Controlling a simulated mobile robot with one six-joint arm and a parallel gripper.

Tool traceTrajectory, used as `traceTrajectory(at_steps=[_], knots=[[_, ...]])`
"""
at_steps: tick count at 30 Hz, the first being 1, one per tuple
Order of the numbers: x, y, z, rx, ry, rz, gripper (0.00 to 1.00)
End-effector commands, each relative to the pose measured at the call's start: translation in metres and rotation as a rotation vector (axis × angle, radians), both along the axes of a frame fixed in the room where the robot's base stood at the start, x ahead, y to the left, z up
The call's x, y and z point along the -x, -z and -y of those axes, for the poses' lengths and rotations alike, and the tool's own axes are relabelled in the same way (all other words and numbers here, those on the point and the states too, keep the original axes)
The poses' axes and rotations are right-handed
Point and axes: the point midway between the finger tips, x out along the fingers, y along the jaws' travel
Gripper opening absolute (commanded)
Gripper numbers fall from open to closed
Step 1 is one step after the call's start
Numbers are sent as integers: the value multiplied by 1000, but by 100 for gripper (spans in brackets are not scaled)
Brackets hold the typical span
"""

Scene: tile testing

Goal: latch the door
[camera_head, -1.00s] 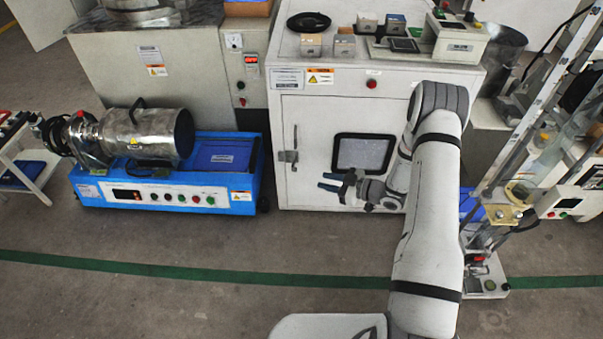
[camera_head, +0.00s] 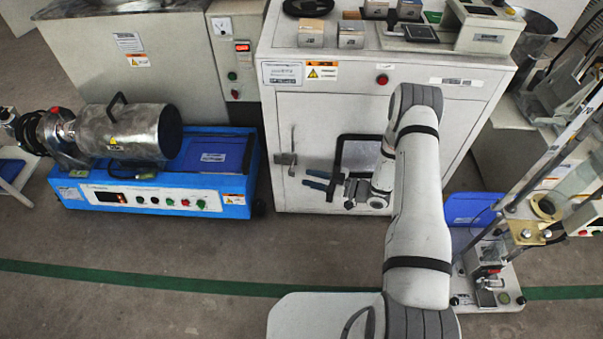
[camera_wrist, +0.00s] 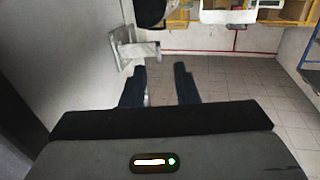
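The door (camera_head: 310,130) is on the front of the white cabinet and has a dark-framed window. It looks flush with the cabinet front. A grey metal latch handle (camera_head: 287,159) sits at its left edge, and it also shows in the wrist view (camera_wrist: 130,47), beyond and left of the fingers. My gripper (camera_head: 315,180) is in front of the door, a little right of and below the latch in the head view. Its two blue fingers are apart with nothing between them, as the wrist view (camera_wrist: 160,85) also shows. My arm hides the window's right part.
A blue machine (camera_head: 150,197) with a metal drum (camera_head: 130,132) stands left of the cabinet. A metal-framed test stand (camera_head: 500,240) is at the right. Small boxes (camera_head: 311,33) lie on the cabinet top. The floor in front (camera_head: 180,250) is clear.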

Motion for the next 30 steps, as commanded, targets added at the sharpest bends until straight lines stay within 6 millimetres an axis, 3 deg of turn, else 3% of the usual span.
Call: traceTrajectory(at_steps=[3,9,19,30], knots=[[-6,2,-18,1,0,2,27],[-13,1,-36,1,6,0,27],[-14,0,-39,1,9,0,27],[-14,0,-38,1,10,0,0]])
